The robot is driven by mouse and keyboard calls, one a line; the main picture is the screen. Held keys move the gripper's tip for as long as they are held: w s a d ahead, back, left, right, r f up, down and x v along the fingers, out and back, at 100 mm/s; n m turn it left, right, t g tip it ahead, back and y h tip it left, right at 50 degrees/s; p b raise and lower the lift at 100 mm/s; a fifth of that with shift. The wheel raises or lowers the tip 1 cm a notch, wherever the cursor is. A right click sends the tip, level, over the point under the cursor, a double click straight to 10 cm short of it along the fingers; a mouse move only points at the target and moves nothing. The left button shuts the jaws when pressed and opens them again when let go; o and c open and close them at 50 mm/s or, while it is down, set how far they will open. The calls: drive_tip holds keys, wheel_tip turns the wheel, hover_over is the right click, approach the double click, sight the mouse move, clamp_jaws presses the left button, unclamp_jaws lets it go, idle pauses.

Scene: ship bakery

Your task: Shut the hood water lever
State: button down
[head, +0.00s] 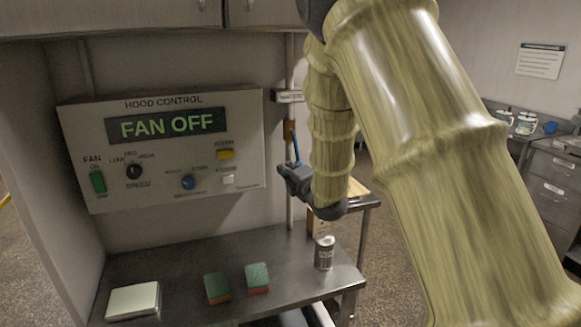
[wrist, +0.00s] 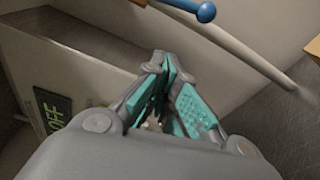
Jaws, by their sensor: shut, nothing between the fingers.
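The hood water lever (head: 296,148) is a thin blue handle on a brass valve (head: 289,130) on the vertical pipe (head: 290,212). In the head view it points down, close beside the pipe. In the wrist view its blue rounded end (wrist: 206,12) shows at the top edge, near the pale pipe (wrist: 225,40). My gripper (head: 284,172) is just below the lever's end, beside the pipe. In the wrist view my gripper (wrist: 172,72) has its teal-padded fingers shut and empty, apart from the lever's end. My arm hides what lies right of the lever.
The hood control panel (head: 165,147) is on the wall left of the pipe and reads FAN OFF. Below, a metal counter (head: 185,265) holds a can (head: 324,253), two sponges (head: 258,278) and a pale flat block (head: 133,301). Cabinets (head: 140,14) hang above.

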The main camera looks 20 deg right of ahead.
drive_tip(key=w+d+p, duration=0.2)
drive_tip(key=w+p, duration=0.3)
drive_tip(key=w, duration=0.1)
drive_tip(key=shift+w+d+r, duration=0.2)
drive_tip(key=shift+w+d, duration=0.1)
drive_tip(key=shift+w, duration=0.05)
